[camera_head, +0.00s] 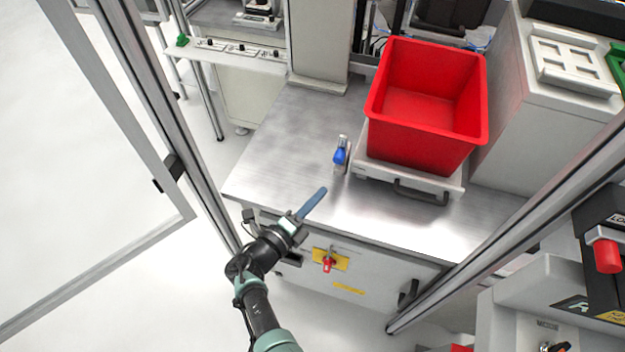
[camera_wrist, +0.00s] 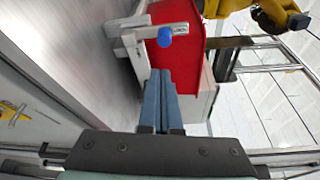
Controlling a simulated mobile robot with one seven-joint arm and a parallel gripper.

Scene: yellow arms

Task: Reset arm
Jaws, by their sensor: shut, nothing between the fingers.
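My gripper (camera_head: 322,192) is at the end of my dark and green arm, above the front edge of the steel table (camera_head: 290,130). Its long blue fingers are together and hold nothing. In the wrist view my gripper (camera_wrist: 163,75) points toward the red bin, with its fingers side by side. My arm (camera_head: 262,255) reaches up from the bottom of the head view.
An empty red bin (camera_head: 425,105) stands on a white scale-like base (camera_head: 375,175) on the table. A small blue-topped item (camera_head: 340,155) stands left of it. Metal frame posts (camera_head: 165,110) rise left and right (camera_head: 520,225). The table's left part is clear.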

